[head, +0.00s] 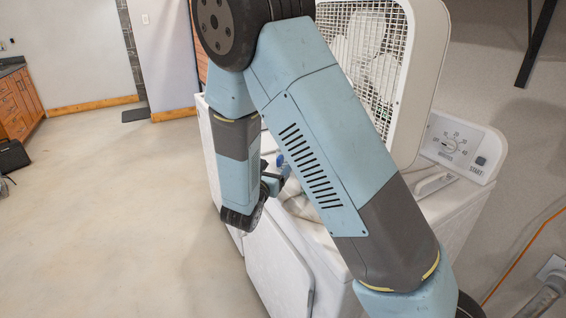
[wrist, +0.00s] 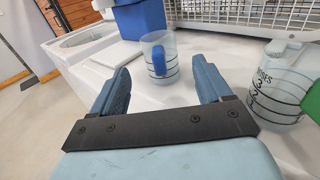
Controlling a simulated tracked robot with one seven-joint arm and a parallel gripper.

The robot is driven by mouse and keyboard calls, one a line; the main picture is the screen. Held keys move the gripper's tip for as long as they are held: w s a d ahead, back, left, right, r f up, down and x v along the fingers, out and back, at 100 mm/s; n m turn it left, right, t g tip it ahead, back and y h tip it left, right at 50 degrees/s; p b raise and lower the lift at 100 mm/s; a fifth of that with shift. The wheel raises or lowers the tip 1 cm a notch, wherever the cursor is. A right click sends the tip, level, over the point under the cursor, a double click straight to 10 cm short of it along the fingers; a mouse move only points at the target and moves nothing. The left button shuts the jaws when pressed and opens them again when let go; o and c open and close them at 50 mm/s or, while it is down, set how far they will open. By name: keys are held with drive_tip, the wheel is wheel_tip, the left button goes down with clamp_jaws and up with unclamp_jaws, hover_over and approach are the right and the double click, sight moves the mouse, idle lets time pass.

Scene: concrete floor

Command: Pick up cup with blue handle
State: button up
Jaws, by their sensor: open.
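The cup with the blue handle (wrist: 172,58) is clear with dark bands and stands upright on a white surface in the wrist view. Its blue handle (wrist: 158,60) faces my gripper. My gripper (wrist: 161,70) is open and empty, with one finger to the left of the cup and the other to the right. The cup appears just beyond the fingertips; I cannot tell the exact gap. In the head view my gripper (head: 276,180) is at the white machines, and my arm hides most of that area.
A clear jug with dark markings (wrist: 280,88) stands close to the right finger. A blue container (wrist: 140,20) is behind the cup to the left. A white box fan (head: 362,60) stands at the back of the white machine (head: 455,200). Open floor (head: 120,200) lies left.

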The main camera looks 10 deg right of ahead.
sight(278, 162)
drive_tip(key=shift+x, duration=2.95)
drive_tip(key=shift+a+r, duration=0.1)
drive_tip(key=shift+r, duration=0.05)
drive_tip(key=shift+c, duration=0.4)
drive_tip(key=c, duration=1)
drive_tip(key=shift+r, duration=0.1)
